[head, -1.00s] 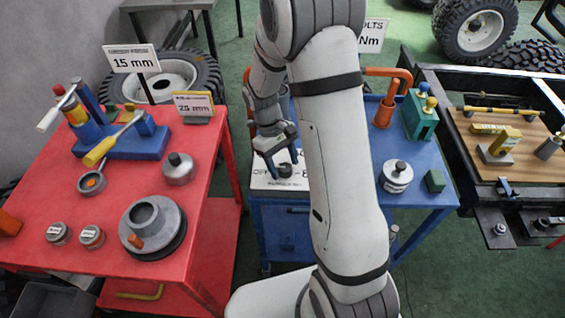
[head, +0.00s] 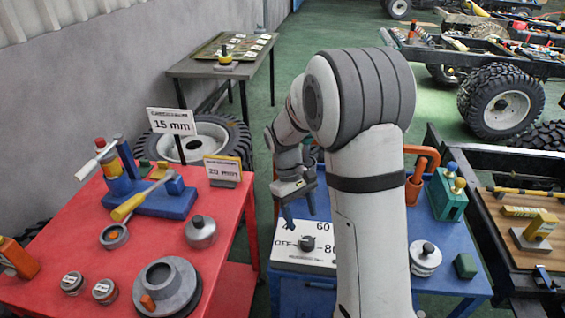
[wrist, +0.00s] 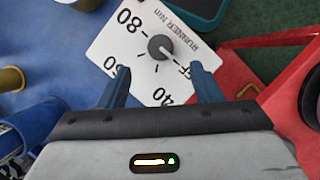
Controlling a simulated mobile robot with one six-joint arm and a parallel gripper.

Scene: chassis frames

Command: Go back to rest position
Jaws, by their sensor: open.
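My gripper (head: 299,207) is in the middle of the head view, raised above the blue table. Its two blue fingers are apart and empty, as the wrist view (wrist: 162,78) also shows. Below the fingers is a white dial panel (head: 288,259) with a dark round knob (head: 307,243) and printed marks such as OFF, 40 and 80. The knob also shows in the wrist view (wrist: 160,47), beyond the fingertips and apart from them. My arm hides part of the blue table.
The red table (head: 232,245) at left holds a blue tool stand (head: 150,200), lidded pots and a flanged grey part (head: 165,285). The blue table (head: 440,250) at right carries a white labelled canister (head: 425,258) and a green block (head: 465,265). A dark workbench (head: 500,250) stands farther right.

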